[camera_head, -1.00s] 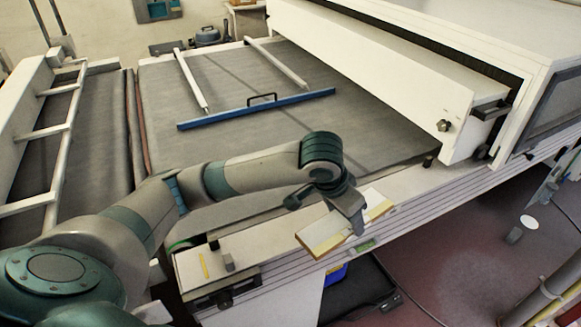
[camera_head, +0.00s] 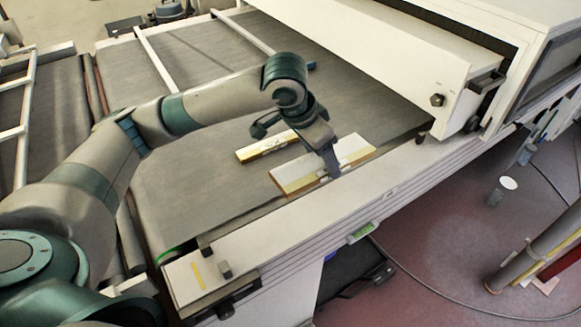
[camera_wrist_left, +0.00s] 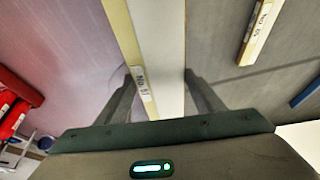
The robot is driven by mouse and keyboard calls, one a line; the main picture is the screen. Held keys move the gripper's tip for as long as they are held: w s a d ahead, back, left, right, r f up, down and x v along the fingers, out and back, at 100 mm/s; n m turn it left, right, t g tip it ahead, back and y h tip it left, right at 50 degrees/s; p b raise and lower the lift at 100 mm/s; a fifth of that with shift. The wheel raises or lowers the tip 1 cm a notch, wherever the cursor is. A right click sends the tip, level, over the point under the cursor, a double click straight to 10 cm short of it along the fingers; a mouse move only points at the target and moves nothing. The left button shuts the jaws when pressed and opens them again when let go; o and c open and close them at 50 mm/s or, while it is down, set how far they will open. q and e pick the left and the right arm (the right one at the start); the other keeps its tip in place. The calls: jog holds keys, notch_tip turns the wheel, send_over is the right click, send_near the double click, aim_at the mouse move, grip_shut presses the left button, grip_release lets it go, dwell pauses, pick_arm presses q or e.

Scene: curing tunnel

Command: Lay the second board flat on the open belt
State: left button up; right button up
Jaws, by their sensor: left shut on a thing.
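My left gripper (camera_head: 322,160) is shut on a pale board (camera_head: 345,152) with a yellow edge. It also shows in the wrist view (camera_wrist_left: 158,60), between the two fingers, with a small printed label. The held board is over the near edge of the grey belt (camera_head: 200,205), close to the pale front rail; I cannot tell whether it touches the belt. Another similar board (camera_head: 267,146) lies on the belt just behind it, roughly parallel and apart; it shows at upper right in the wrist view (camera_wrist_left: 262,28). My right gripper is not in view.
The white tunnel housing (camera_head: 390,60) stands to the right. White rails (camera_head: 155,60) cross the belt at the back, and a blue bar (camera_head: 312,66) is mostly hidden by my arm. The pale front rail (camera_head: 290,228) borders the belt. The belt is clear at left.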

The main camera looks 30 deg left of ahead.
pick_arm(q)
jog(key=w+a+f+p, duration=0.1)
jog(key=a+f, duration=0.1)
jog(key=a, duration=0.1)
jog(key=w+a+f+p, duration=0.1)
jog(key=w+a+f, duration=0.1)
jog(key=a, duration=0.2)
jog(key=w+a+f+p, duration=0.1)
jog(key=a+f, duration=0.2)
jog(key=shift+w+a, duration=0.3)
jog(key=shift+a, duration=0.1)
jog(key=shift+f, duration=0.1)
notch_tip(320, 180, down, 3)
jog(key=shift+r+p, duration=0.2)
jog(key=shift+p, duration=0.6)
jog(key=shift+f, duration=0.6)
jog(key=shift+f, duration=0.1)
jog(key=o, duration=1.2)
jog(key=shift+c, duration=0.2)
